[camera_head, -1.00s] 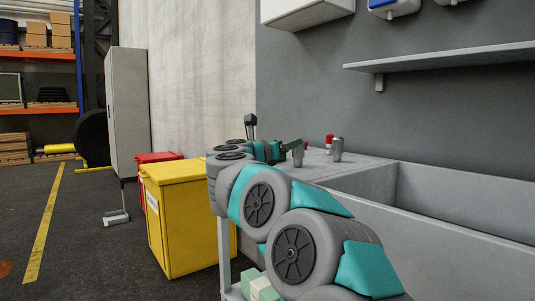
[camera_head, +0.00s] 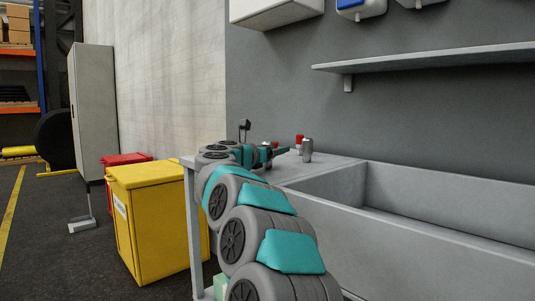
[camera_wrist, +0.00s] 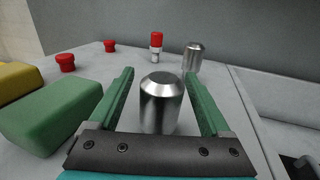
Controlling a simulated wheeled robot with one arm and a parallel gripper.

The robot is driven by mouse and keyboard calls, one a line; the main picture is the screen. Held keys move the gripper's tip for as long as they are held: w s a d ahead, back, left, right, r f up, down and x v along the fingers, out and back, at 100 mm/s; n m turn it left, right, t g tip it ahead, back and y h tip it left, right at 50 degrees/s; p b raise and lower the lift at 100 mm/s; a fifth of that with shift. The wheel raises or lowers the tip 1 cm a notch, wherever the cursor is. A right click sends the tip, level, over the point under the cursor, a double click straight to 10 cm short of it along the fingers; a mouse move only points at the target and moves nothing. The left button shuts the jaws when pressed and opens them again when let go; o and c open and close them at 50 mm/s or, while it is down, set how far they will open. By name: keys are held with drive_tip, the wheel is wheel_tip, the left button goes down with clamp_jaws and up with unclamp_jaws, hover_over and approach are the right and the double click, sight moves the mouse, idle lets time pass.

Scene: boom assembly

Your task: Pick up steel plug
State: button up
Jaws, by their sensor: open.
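A steel plug (camera_wrist: 161,103), a shiny metal cylinder with a bevelled top, stands upright on the grey worktop in the wrist view. My gripper (camera_wrist: 160,74) is open, with one green finger on each side of this plug. Gaps show between the plug and both fingers. A second steel plug (camera_wrist: 193,57) stands farther back, beyond the right fingertip. It also shows in the head view (camera_head: 307,150). In the head view my gripper (camera_head: 268,152) is at the worktop's left part, and the nearer plug is mostly hidden by it.
A red-topped cylinder (camera_wrist: 156,47) stands behind the plugs, and two red pieces (camera_wrist: 66,62) are at the left. A green block (camera_wrist: 52,115) lies close to the left finger, with a yellow block (camera_wrist: 17,80) beyond it. A recessed basin (camera_head: 430,210) is at the right.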

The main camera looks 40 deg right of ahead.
clamp_jaws()
idle(0.7)
drive_tip(key=shift+r, duration=0.1)
